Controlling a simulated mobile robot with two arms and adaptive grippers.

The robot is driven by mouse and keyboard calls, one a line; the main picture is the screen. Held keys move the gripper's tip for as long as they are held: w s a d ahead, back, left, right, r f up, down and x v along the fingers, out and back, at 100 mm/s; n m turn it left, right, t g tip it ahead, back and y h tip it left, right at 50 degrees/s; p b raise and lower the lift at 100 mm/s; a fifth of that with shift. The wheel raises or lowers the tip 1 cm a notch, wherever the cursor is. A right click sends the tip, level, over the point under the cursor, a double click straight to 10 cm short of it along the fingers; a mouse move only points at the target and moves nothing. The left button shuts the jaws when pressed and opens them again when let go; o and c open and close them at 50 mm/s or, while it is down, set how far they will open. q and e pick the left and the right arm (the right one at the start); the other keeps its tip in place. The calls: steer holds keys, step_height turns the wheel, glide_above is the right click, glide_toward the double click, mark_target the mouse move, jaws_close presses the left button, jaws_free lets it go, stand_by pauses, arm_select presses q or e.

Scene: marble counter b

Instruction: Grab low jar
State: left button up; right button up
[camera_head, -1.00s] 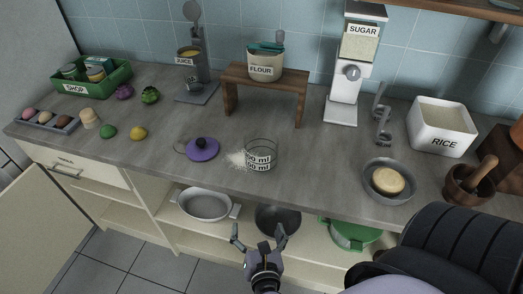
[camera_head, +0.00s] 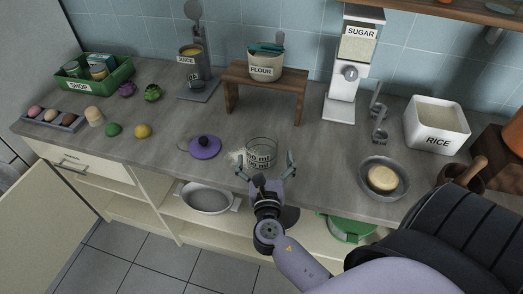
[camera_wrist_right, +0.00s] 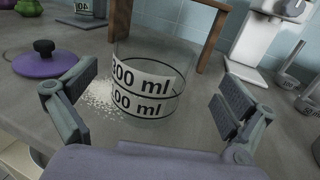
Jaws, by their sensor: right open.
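The low jar (camera_head: 261,151) is a clear glass cylinder with black-and-white ml bands, upright near the counter's front edge. It also shows in the right wrist view (camera_wrist_right: 146,90), between my open fingers and just beyond them. My right gripper (camera_head: 266,168) is open at the jar's near side, one finger to each side, and I see no contact. Its two fingers also show in the right wrist view (camera_wrist_right: 155,100). A purple lid with a dark knob (camera_head: 204,147) lies to the left of the jar. My left gripper is not in view.
White powder (camera_wrist_right: 98,100) is spilled on the counter beside the jar. A wooden stand (camera_head: 266,90) with a flour pot (camera_head: 264,65) is behind it. A grey dish with a round bun (camera_head: 384,178) is to the right, and a sugar dispenser (camera_head: 350,75) stands at the back.

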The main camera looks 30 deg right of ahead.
mark_target(261, 133)
steer(key=p+x, duration=0.1)
steer(key=x, duration=0.4)
steer(key=shift+w+a+p, duration=0.2)
steer(key=shift+a+p, duration=0.15)
steer(key=shift+w+d+f, duration=0.15)
steer(key=shift+c, duration=0.4)
steer(key=c, duration=1.3)
